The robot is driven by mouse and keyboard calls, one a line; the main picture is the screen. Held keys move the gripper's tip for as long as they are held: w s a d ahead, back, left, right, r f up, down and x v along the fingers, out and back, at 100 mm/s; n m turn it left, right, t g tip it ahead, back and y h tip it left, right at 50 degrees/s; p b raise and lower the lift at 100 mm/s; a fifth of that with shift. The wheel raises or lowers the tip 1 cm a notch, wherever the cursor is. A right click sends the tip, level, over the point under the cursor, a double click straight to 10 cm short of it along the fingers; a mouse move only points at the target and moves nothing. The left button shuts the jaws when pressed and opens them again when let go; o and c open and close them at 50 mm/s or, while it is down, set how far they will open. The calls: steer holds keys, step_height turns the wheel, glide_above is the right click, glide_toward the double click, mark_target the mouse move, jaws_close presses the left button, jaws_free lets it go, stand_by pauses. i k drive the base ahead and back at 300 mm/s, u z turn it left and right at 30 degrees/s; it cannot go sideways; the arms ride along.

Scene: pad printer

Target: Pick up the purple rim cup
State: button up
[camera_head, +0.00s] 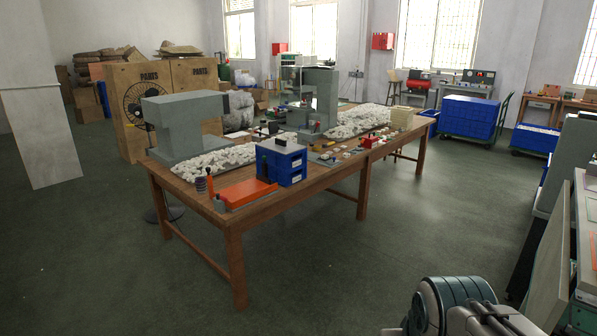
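I cannot make out a purple rim cup in this view; the small items are too small or dark to tell. The wooden table (262,207) stands in the middle of the room. A small dark, ringed object (201,185) and a small grey cup-like object (219,204) stand at its near left corner, beside an orange tray (246,193). Part of my arm shows at the bottom right, well away from the table. My gripper itself is not visible.
Stacked blue bins (281,161) and a grey machine (187,127) stand on the table. Green-grey floor (350,260) is open between me and the table. A bench (585,215) edges the right side. Blue crates on a cart (468,117) stand farther back.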

mark_target(200, 188)
steer(key=u, duration=0.05)
steer(key=i, duration=1.9)
steer(key=u, duration=1.3)
steer(key=i, duration=1.55)
steer(key=u, duration=0.7)
steer(key=i, duration=0.85)
steer(key=u, duration=0.2)
